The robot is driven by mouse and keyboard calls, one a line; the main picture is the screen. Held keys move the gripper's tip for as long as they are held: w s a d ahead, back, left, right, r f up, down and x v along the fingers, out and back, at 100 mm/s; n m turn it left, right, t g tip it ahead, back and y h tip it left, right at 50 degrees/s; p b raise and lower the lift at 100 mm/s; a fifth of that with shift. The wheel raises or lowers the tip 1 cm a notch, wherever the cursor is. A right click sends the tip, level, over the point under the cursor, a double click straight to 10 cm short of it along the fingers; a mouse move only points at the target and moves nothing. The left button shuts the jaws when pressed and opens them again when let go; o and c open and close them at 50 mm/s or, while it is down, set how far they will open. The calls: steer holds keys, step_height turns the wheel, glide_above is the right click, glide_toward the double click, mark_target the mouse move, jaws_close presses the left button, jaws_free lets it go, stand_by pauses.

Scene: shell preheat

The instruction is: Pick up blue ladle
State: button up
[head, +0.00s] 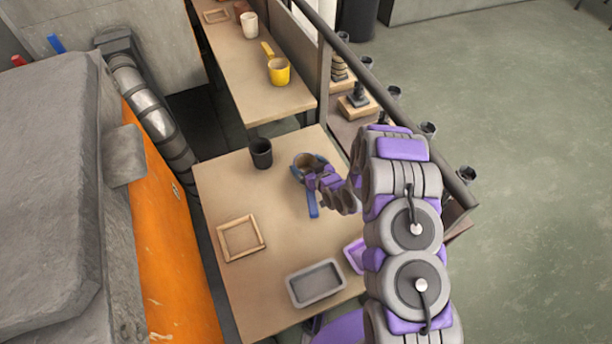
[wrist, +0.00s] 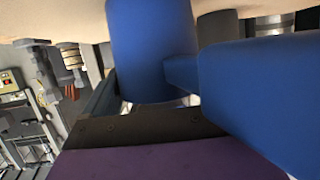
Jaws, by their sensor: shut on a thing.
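The blue ladle (head: 313,204) is on or just above the near tan table (head: 285,225), with its round cup towards the back and its handle towards the front. My gripper (head: 311,181) reaches in from the right and is shut on the ladle. In the wrist view the ladle's blue cup (wrist: 145,45) and thick handle fill much of the picture, close to my dark gripper finger (wrist: 150,125). The exact contact is partly hidden. I cannot tell whether the ladle is clear of the tabletop.
A black cup (head: 261,153) stands left of the ladle. A wooden frame (head: 248,254), a grey tray (head: 320,298) and a purple tray (head: 354,252) lie nearer. A yellow ladle (head: 278,72) is on the far table. An orange machine (head: 165,240) borders the left; a dark rail (head: 405,112) borders the right.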

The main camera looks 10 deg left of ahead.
steer(key=c, duration=0.8)
steer(key=shift+o, duration=0.2)
steer(key=shift+r, duration=0.1)
